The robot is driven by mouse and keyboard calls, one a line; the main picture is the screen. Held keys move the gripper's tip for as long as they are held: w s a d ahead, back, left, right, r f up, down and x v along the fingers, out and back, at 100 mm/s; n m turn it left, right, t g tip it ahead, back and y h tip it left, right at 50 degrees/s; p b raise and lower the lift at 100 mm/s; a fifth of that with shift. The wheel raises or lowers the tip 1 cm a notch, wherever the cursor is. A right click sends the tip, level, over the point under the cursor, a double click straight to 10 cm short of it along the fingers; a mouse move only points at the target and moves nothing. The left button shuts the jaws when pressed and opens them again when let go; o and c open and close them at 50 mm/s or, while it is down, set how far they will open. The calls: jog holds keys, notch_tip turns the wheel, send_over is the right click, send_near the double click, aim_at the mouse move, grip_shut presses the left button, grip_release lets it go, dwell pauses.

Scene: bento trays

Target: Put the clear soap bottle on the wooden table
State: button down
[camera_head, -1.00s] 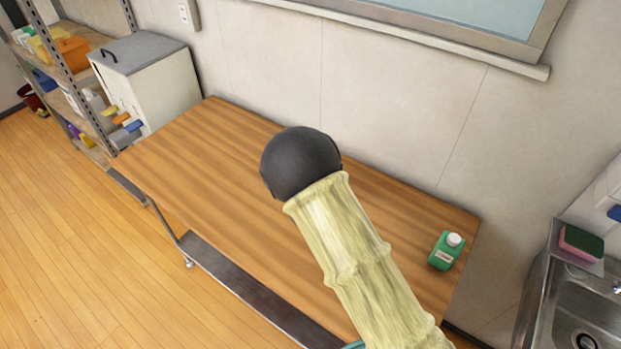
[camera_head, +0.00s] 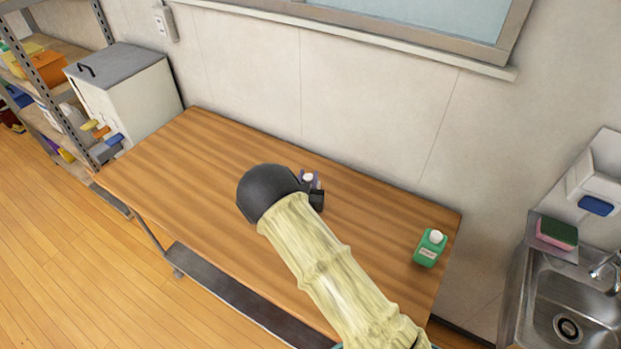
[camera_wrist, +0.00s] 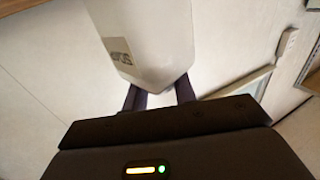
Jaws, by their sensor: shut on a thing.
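The clear soap bottle (camera_wrist: 155,45) fills the upper middle of the wrist view, pale and translucent with a dark-lettered label. My gripper (camera_wrist: 160,97) is shut on it. In the head view, my gripper (camera_head: 314,192) is over the wooden table (camera_head: 165,165), mostly behind my dark wrist. Only the light top of the bottle (camera_head: 309,177) shows there. I cannot tell whether its base touches the table.
A green bottle with a white cap (camera_head: 430,248) stands at the table's right end. A sink (camera_head: 570,315) with a sponge (camera_head: 556,234) is further right. A white cabinet (camera_head: 125,95) and shelves stand left. The table's left half is clear.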

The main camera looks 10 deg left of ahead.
jog(key=shift+f, duration=0.25)
jog(key=shift+f, duration=0.1)
jog(key=c, duration=1.1)
grip_release()
jog(key=shift+s, duration=0.1)
jog(key=s+b, duration=0.1)
jog(key=s, duration=0.3)
jog(key=s+b, duration=0.1)
jog(key=s, duration=0.3)
jog(key=s+b, duration=0.1)
jog(key=s, duration=0.2)
jog(key=shift+s+d, duration=0.3)
jog(key=shift+s, duration=0.1)
